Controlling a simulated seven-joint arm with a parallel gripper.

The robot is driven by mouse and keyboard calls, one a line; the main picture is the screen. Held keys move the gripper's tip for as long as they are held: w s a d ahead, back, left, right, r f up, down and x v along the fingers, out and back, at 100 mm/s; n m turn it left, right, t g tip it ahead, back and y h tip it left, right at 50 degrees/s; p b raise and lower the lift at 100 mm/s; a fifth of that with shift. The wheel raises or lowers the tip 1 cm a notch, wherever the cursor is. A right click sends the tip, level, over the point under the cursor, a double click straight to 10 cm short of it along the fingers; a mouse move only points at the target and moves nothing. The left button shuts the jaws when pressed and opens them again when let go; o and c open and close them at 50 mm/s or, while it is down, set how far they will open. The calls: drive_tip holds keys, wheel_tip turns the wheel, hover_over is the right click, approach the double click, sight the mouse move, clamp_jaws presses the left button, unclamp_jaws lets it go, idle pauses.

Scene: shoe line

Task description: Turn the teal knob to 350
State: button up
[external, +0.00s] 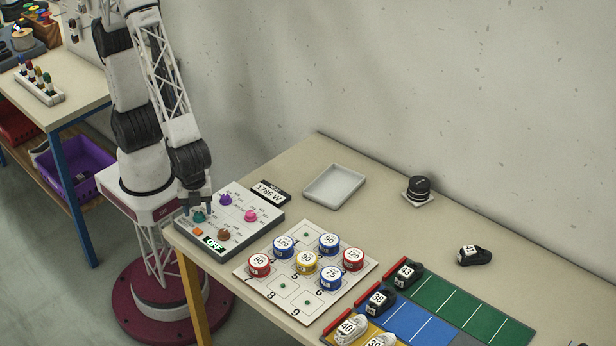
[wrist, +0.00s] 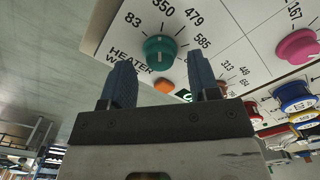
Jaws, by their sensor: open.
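The teal knob (wrist: 160,50) sits on a white-topped control box (external: 216,250), beside the printed values 83, 350, 479 and 585 and the word HEATER. In the external view the teal knob (external: 199,216) is partly hidden by my gripper (external: 196,203). In the wrist view my open gripper (wrist: 160,74) has one finger to each side of the knob's lower part, with gaps, and holds nothing. I cannot tell for sure which value the knob points at. A small green display (external: 213,243) on the box seems to read OFF.
Purple (external: 226,200), pink (external: 250,215) and brown (external: 223,235) knobs and an orange button (external: 198,233) share the box. A meter (external: 268,192) reading about 1786 W stands behind it. A numbered board (external: 250,277) with several round tins lies to the right.

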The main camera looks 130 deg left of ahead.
sight(199, 213)
drive_tip(key=shift+r, duration=3.35)
drive_tip(key=shift+r, duration=0.1)
drive_tip(key=shift+s+a+r, duration=0.1)
drive_tip(key=shift+a+r, duration=0.05)
drive_tip(key=shift+r, duration=0.05)
drive_tip(key=s+a+r+n+t, duration=0.1)
drive_tip(key=s+a+r+n, duration=0.3)
drive_tip(key=s+r, duration=0.4)
drive_tip(key=s+a+r+n+t, duration=0.1)
drive_tip(key=s+a+r+n, duration=0.2)
drive_tip(key=s+a+r, duration=0.2)
drive_tip(key=s+r, duration=0.3)
drive_tip(key=r, duration=0.1)
drive_tip(key=shift+s+a+n+t, duration=0.2)
drive_tip(key=shift+a+n+t, duration=0.1)
drive_tip(key=shift+a+n, duration=0.1)
